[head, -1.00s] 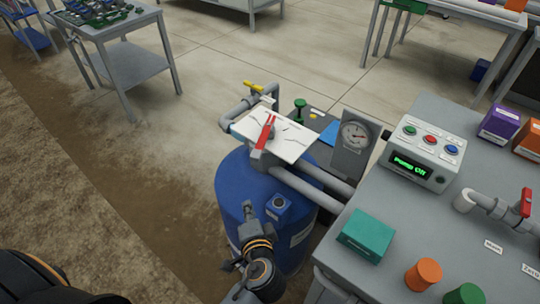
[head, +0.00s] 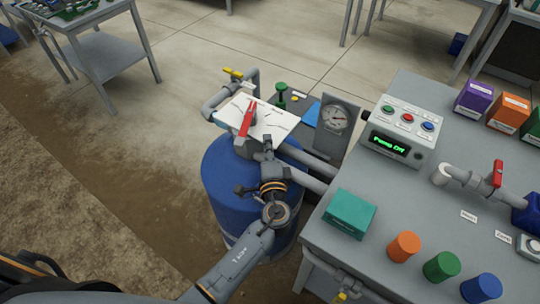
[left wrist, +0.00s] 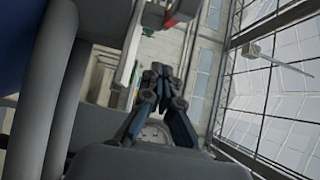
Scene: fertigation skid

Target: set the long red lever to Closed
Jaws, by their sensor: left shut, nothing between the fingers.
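The long red lever (head: 247,119) stands over a white marked plate (head: 275,123), on a grey valve above a blue drum (head: 224,185). The plate's markings are too small to read. My left gripper (head: 268,150) is shut and empty, just below the plate's near edge, to the right of the lever's near end. It looks apart from the lever. In the left wrist view the closed fingers (left wrist: 161,72) point up the picture, and a red piece, probably the lever, shows above them (left wrist: 174,14). My right gripper is out of view.
Grey pipes (head: 305,173) run from the valve toward a gauge (head: 335,120) and a bench with a control box reading "Pump Off" (head: 393,148). A second red-handled valve (head: 497,174) is on the bench, near a teal box (head: 349,213). A yellow-handled valve (head: 233,73) sits behind the plate.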

